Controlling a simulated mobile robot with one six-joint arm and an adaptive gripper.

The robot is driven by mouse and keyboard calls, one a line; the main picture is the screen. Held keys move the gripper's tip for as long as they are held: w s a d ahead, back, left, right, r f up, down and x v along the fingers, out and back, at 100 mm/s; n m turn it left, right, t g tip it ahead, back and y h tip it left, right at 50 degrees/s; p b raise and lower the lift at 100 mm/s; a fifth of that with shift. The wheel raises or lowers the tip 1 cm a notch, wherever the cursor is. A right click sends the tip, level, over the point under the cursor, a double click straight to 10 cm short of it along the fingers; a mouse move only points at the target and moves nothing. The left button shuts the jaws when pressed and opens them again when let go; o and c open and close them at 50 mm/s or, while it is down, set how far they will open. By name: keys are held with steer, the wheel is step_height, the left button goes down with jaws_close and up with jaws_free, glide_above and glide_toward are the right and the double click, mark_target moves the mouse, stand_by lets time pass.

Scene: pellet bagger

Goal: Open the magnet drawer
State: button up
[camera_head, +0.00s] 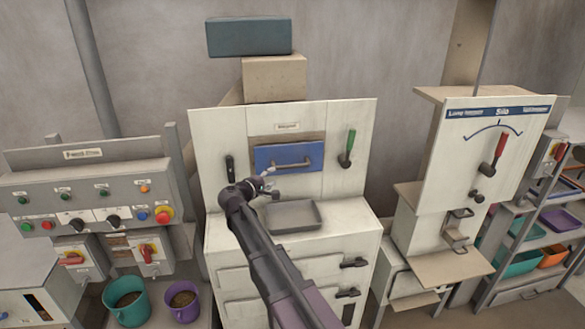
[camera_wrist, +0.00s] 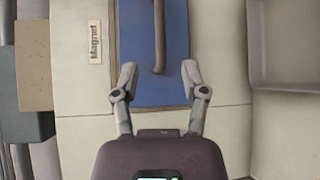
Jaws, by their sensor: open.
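The magnet drawer has a blue front (camera_head: 262,157) set in the white cabinet and looks pushed in. Its metal bar handle (camera_head: 292,166) runs across the front. In the wrist view, the blue front (camera_wrist: 133,50) and the handle (camera_wrist: 158,35) appear turned upright, beside a "Magnet" label (camera_wrist: 95,42). My gripper (camera_head: 268,181) is at the lower left of the drawer front. In the wrist view, my gripper (camera_wrist: 159,72) is open and empty, with one end of the handle between the lines of its two fingertips. I cannot tell the remaining depth; no contact shows.
A grey tray (camera_head: 293,216) sits on the ledge below the drawer. A green-handled lever (camera_head: 348,148) is right of the drawer and a black lever (camera_head: 230,168) left of it. A button panel (camera_head: 90,200) stands at left, a lever cabinet (camera_head: 495,150) at right.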

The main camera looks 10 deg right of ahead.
mark_target(293, 167)
steer(key=b+x, duration=0.1)
steer(key=x, duration=1.1)
steer(key=shift+w+d+b, duration=0.2)
steer(key=shift+w+b, duration=0.05)
steer(key=shift+b, duration=0.05)
jaws_close()
